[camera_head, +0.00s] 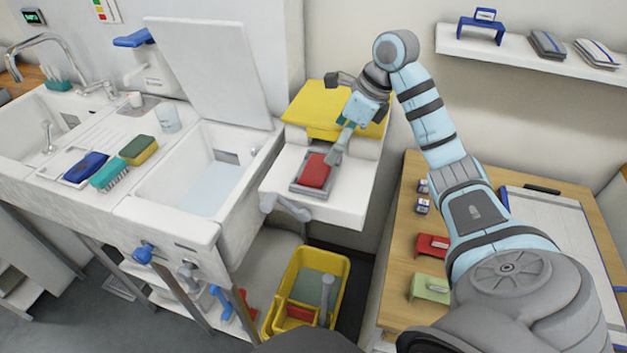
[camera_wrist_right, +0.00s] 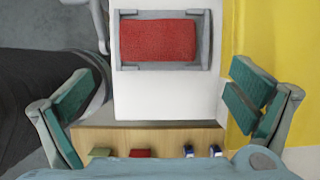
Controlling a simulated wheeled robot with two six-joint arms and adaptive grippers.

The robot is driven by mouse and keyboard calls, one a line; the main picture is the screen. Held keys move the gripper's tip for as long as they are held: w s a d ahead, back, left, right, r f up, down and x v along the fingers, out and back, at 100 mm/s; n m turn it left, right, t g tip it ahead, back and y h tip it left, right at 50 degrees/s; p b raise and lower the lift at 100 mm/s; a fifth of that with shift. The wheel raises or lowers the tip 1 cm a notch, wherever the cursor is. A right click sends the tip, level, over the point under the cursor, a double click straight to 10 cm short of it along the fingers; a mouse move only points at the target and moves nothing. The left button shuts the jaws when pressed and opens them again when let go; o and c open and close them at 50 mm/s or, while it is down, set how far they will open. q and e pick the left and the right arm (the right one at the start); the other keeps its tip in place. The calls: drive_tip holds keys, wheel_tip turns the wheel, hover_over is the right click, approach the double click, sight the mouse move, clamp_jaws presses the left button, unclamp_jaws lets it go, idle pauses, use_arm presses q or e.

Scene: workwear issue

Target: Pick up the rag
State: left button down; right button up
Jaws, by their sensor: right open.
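A red, textured, folded cloth, which looks like the rag (camera_head: 313,171), lies in a shallow grey tray (camera_head: 297,187) on a white ledge to the right of the sinks. In the right wrist view the rag (camera_wrist_right: 158,40) lies flat in the tray (camera_wrist_right: 205,58), near the top middle. My right gripper (camera_head: 343,146) hangs over the ledge, close to the rag's right side in the head view. In the wrist view its teal-padded fingers are wide apart with nothing between them. The rag lies beyond the fingertips. My left gripper is not in view.
A yellow folded item (camera_head: 325,106) lies behind the tray. A raised white lid (camera_head: 210,65) stands left of the ledge. A yellow bucket (camera_head: 338,265) is on the floor below. A wooden table (camera_head: 398,275) with small red and green items is at right.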

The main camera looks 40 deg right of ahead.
sight(319, 168)
drive_tip(key=x, duration=0.8)
drive_tip(key=shift+w+a+f+b, duration=0.2)
drive_tip(key=shift+a+f+b, duration=0.1)
drive_tip(key=shift+b, duration=0.1)
drive_tip(key=shift+r, duration=0.1)
drive_tip(key=c, duration=1)
